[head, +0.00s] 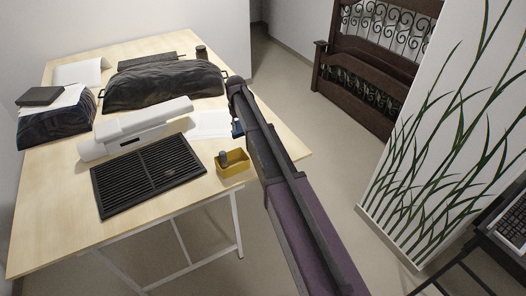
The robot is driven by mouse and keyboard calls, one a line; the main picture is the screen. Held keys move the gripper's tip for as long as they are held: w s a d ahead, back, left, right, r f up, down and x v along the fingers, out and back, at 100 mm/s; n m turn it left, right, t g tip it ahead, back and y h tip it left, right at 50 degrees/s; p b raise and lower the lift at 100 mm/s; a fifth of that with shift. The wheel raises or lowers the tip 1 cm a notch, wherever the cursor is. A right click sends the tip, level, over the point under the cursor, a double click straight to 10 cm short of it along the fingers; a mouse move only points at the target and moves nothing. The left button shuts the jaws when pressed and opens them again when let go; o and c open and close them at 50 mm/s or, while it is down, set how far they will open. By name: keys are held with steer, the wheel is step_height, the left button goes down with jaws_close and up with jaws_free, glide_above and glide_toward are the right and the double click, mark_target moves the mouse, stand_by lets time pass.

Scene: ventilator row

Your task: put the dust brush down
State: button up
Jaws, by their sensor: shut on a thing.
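I cannot make out the dust brush for sure. My arm rises from the bottom right and ends over the right part of the wooden table. My gripper cannot be made out; the arm seems to hide it. A small dark blue thing (237,130) shows just left of my arm, mostly hidden by it; I cannot tell what it is. The table (50,215) is pale wood with white legs.
A yellow bin (236,169) with a grey cylinder (223,157) stands near the front right edge. A black slatted grille (148,174), a white device (135,129), white papers (210,124), a black bag (165,86) and a dark cushion-like bundle (55,121) occupy the table. The left front is bare.

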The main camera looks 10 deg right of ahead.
steer(key=shift+w, duration=0.35)
steer(key=s+d+f+b, duration=0.2)
steer(key=s+d, duration=0.1)
steer(key=s, duration=0.6)
steer(key=s+d+f+b, duration=0.3)
steer(key=s, duration=0.7)
steer(key=shift+s, duration=0.2)
steer(key=w+d, duration=0.1)
steer(key=w, duration=0.3)
steer(key=w+d+f+b, duration=0.1)
steer(key=w, duration=0.4)
steer(key=w+d, duration=0.1)
steer(key=w, duration=0.4)
steer(key=shift+w+d+f, duration=0.2)
